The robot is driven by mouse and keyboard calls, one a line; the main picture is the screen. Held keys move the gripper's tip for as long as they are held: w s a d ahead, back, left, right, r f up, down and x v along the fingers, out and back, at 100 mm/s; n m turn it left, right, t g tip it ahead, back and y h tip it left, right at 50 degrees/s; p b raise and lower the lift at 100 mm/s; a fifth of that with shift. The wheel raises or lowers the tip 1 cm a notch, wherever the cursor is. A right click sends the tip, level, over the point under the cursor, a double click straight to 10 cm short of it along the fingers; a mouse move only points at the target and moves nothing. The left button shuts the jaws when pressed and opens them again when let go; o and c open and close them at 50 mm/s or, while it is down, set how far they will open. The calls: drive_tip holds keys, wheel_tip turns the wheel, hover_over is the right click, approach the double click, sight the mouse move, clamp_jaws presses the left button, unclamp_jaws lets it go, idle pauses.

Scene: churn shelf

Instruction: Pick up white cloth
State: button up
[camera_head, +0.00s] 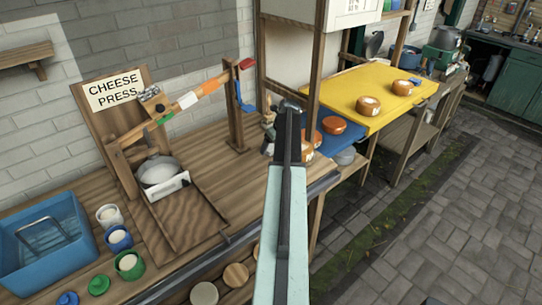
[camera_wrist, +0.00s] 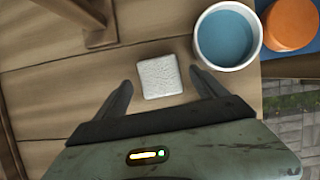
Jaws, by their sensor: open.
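The white cloth (camera_wrist: 161,86) shows in the wrist view as a small, flat, textured square on the wooden surface. My gripper (camera_wrist: 160,73) is open, with one dark finger on each side of the cloth and a gap between each finger and its edges. Nothing is held. How high the fingers are above the surface is hard to tell. In the head view I cannot make out the cloth; my arm covers the middle of the picture.
A white cup with a blue inside (camera_wrist: 227,36) stands close beside the right finger. Beyond it is an orange round (camera_wrist: 292,25) on blue. A wooden post (camera_wrist: 98,25) rises at upper left. The head view shows the cheese press board (camera_head: 113,94) and yellow tabletop (camera_head: 375,85).

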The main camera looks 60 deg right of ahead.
sight(272, 148)
drive_tip(key=shift+w+f, duration=0.15)
drive_tip(key=shift+f, duration=0.4)
drive_tip(key=shift+r, duration=0.2)
drive_tip(key=c, duration=1.4)
drive_tip(key=shift+r, duration=0.1)
wheel_tip(272, 148, up, 10)
drive_tip(key=p, duration=1)
